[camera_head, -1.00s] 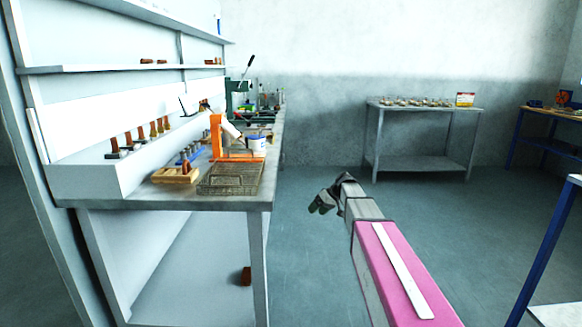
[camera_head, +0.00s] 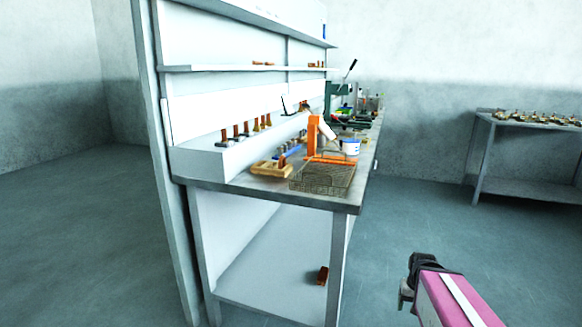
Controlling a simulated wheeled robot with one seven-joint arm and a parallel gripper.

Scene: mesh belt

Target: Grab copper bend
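My gripper (camera_head: 405,290) is at the lower right, over the floor and to the right of the workbench (camera_head: 345,208). It points away from the camera, apart from everything, and its fingers are too small and dark to tell whether they are open. I cannot pick out a copper bend for certain. Small copper-brown pieces (camera_head: 263,63) lie on the bench's upper shelf, and more pieces (camera_head: 316,65) lie farther along it. A reddish-brown piece (camera_head: 322,276) lies on the lower shelf, near the right front leg.
The bench top holds a wire mesh basket (camera_head: 322,180), a wooden block with tools (camera_head: 270,168), an orange stand (camera_head: 313,135) and a white-and-blue tub (camera_head: 351,146). Brown-handled tools (camera_head: 245,129) stand on a ledge. A side table (camera_head: 500,122) stands at the back right. The floor between is clear.

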